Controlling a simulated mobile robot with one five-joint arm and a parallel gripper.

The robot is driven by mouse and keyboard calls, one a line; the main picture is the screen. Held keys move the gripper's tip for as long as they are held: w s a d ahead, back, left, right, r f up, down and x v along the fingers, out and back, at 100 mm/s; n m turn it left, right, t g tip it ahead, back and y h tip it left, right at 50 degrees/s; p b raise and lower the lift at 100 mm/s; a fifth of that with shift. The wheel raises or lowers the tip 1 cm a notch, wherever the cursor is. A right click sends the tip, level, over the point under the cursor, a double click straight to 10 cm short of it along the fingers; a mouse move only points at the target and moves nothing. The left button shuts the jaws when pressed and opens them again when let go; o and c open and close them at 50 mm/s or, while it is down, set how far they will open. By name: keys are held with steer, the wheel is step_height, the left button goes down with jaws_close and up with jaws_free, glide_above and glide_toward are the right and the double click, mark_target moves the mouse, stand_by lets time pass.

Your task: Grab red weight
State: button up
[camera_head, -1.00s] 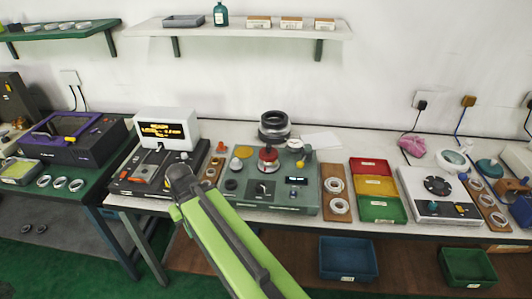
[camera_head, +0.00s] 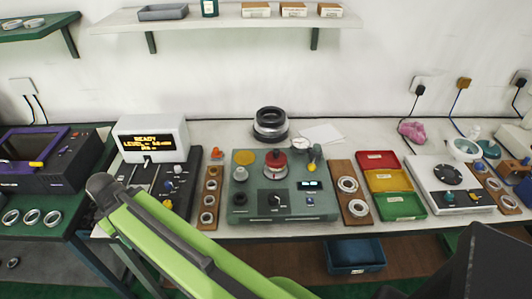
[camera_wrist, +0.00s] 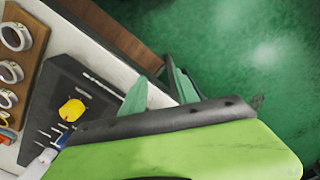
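In the head view my fingers cannot be made out.
Red, yellow and green trays (camera_head: 387,182) stand right of the machine. Wooden ring boards (camera_head: 350,190) flank it. A black ring stack (camera_head: 270,124) stands behind. A display device (camera_head: 150,140) stands left. My green arm crosses the foreground.

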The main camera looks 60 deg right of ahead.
steer(key=shift+w+a+r, duration=0.15)
steer(key=shift+w+a, duration=0.05)
steer(key=shift+o, duration=0.8)
steer(key=shift+a+r, duration=0.1)
steer(key=o, duration=1.2)
step_height(320, 180, up, 16)
steer(key=w+p, duration=0.1)
steer(key=p, duration=1.5)
steer(key=shift+w+d, duration=0.25)
steer(key=shift+d, duration=0.1)
steer(key=w+d+r+m+p, duration=0.1)
steer(key=d+r+m+p, duration=0.4)
steer(key=d+r+p, duration=0.45)
steer(key=m, duration=2.6)
glide_above(277, 150)
steer(key=f+b, duration=1.2)
steer(key=f, duration=0.1)
steer(key=shift+w+b, duration=0.2)
steer(key=shift+b, duration=0.1)
steer(key=f+b, duration=0.5)
steer(key=shift+s+a+f, duration=0.1)
steer(key=shift+s+a, duration=0.05)
steer(key=shift+s, duration=0.05)
